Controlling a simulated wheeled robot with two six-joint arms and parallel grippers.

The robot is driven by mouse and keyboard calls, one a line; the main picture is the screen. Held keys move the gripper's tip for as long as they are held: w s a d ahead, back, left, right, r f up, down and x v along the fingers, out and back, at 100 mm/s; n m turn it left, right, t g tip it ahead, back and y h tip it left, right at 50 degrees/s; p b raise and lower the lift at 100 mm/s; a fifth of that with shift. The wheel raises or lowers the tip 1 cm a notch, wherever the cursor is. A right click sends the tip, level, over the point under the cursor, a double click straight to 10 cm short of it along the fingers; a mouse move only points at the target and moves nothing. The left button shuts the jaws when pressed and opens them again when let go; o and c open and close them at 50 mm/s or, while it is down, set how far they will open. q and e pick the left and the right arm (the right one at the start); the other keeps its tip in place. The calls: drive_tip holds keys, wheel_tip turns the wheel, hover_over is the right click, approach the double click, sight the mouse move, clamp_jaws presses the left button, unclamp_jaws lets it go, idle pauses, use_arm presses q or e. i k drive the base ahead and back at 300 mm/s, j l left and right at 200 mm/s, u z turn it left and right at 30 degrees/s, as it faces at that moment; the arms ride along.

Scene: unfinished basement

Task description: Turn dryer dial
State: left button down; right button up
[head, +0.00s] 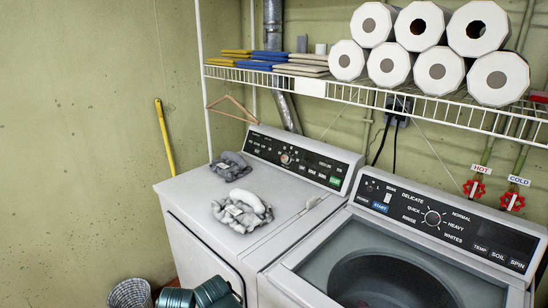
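The white dryer (185,187) stands on the left, against the green wall. Its dark control panel (310,165) runs along the back of its top. The small round dryer dial (286,158) sits left of the panel's middle; its pointer is too small to read. A green button (334,180) is at the panel's right end. Neither of my grippers shows in the head view, and nothing is seen touching the dial.
Two grey cloth-like bundles (229,166) (242,210) lie on the dryer top. The washer (325,285), with its own dial (432,217), stands close on the right. A wire shelf (350,94) with paper rolls (420,26) hangs above. A basket (130,293) is at lower left.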

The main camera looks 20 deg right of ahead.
sight(287, 159)
drive_tip(key=i+j, duration=2.3)
drive_tip(key=j+z, duration=0.1)
drive_tip(key=z, duration=2.9)
